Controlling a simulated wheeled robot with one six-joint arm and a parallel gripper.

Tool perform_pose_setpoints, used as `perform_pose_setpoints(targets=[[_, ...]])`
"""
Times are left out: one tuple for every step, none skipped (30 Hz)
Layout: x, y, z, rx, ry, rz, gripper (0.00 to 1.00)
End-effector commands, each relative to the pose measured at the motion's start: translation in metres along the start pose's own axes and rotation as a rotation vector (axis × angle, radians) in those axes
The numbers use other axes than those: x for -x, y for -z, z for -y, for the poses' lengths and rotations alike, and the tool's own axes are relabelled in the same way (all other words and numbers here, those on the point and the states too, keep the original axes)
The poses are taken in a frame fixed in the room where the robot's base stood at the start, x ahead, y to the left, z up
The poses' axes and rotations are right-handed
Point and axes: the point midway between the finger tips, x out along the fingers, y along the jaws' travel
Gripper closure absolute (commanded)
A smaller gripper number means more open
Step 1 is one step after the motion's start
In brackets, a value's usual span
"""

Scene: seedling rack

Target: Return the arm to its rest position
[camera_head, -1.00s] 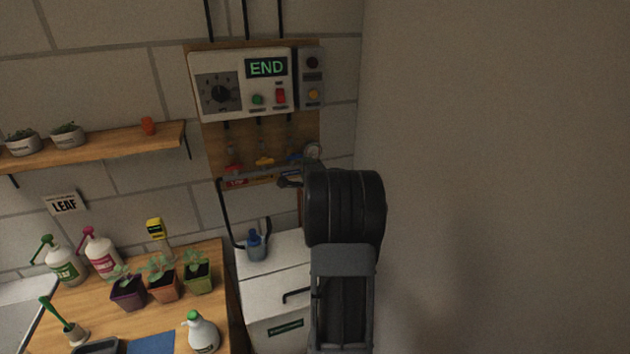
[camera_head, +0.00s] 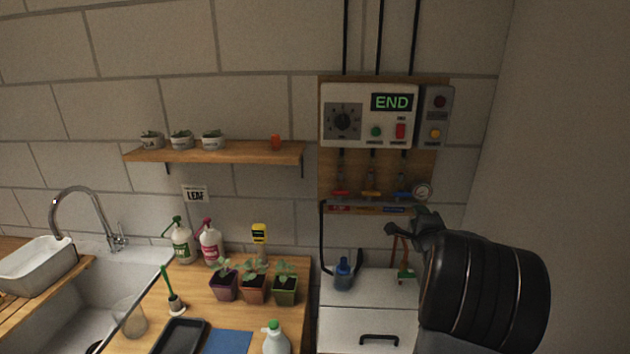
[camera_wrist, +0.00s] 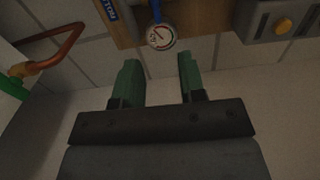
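My gripper (camera_wrist: 158,80) shows in the wrist view with its two green fingers spread apart and nothing between them. Beyond the fingertips are a round pressure gauge (camera_wrist: 160,37) and the lower edge of a wooden board. In the head view my dark arm rises at the lower right, in front of the white cabinet (camera_head: 350,318) and close to the right wall. The gripper's fingers are not clearly seen in that view. The control box (camera_head: 365,132) above shows END in green.
A wooden bench (camera_head: 205,290) holds three potted seedlings, bottles, a black tray (camera_head: 180,337) and a blue mat (camera_head: 228,342). A sink (camera_head: 110,285) is at left. A shelf (camera_head: 215,152) with small pots hangs on the wall. Valves and the gauge (camera_head: 422,192) sit behind my arm.

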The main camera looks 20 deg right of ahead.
Motion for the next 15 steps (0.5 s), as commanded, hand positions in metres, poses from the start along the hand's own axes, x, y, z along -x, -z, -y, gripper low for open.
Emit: perform_pose_setpoints(targets=[[0.0,0.0,0.0,0.0,0.0,0.0,0.63],[0.0,0.0,0.0,0.002,0.0,0.0,0.63],[0.0,0.0,0.0,0.011,0.0,0.0,0.63],[0.0,0.0,0.0,0.023,-0.001,0.0,0.63],[0.0,0.0,-0.001,0.044,-0.004,-0.002,0.63],[0.0,0.002,-0.004,0.085,-0.019,-0.008,0.63],[0.0,0.004,-0.007,0.125,-0.041,-0.017,0.63],[0.001,0.006,-0.012,0.172,-0.071,-0.03,0.63],[0.002,0.012,-0.022,0.247,-0.127,-0.051,0.63],[0.005,0.016,-0.032,0.306,-0.182,-0.068,0.63],[0.009,0.021,-0.044,0.37,-0.249,-0.082,0.63],[0.017,0.028,-0.06,0.459,-0.35,-0.095,0.63],[0.025,0.031,-0.069,0.529,-0.426,-0.097,0.63],[0.034,0.031,-0.077,0.6,-0.504,-0.087,0.63],[0.046,0.027,-0.085,0.695,-0.604,-0.052,0.63]])
